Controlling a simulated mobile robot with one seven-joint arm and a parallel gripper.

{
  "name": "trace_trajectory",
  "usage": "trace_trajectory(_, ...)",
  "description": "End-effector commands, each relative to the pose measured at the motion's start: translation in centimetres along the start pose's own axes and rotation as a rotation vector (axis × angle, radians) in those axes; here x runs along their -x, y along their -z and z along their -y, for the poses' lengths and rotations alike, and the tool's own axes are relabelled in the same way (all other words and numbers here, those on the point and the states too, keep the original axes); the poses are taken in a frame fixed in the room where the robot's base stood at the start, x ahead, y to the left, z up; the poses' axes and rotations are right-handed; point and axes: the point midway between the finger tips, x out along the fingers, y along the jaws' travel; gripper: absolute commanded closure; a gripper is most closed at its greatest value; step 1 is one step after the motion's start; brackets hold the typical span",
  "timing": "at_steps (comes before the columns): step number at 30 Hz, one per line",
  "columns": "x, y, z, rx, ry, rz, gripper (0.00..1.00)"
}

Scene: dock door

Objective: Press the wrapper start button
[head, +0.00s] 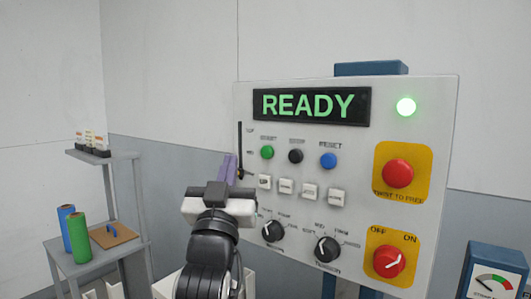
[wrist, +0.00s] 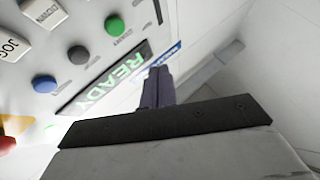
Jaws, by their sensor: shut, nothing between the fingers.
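The wrapper control panel (head: 420,130) faces me with a lit READY display (head: 310,105). The green start button (head: 267,152) is at the left of a row, under a small label. It also shows in the wrist view (wrist: 114,26), left of and above my fingers. My gripper (head: 230,157) is shut and empty, its purple-grey fingers upright beside the panel's left edge. In the wrist view the fingertips (wrist: 157,70) appear to the side of the button, apart from it. Their exact distance from the panel face is unclear.
A black button (head: 295,156) and a blue reset button (head: 328,160) sit right of the green one. White square keys (head: 286,187) and knobs (head: 327,249) lie below. A red emergency button (head: 398,173) is at the right. A grey cart (head: 110,258) with rolls stands at left.

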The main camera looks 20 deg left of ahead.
Motion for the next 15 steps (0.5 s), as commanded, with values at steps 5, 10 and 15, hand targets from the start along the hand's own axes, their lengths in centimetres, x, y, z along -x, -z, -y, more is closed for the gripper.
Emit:
trace_trajectory(5,-1.9,-1.3,-1.4,0.0,-0.003,0.001,1.0)
trace_trajectory(10,-3.5,-2.4,-2.6,0.001,-0.003,0.0,1.0)
trace_trajectory(15,-4.6,-3.3,-3.4,0.001,-0.002,-0.001,1.0)
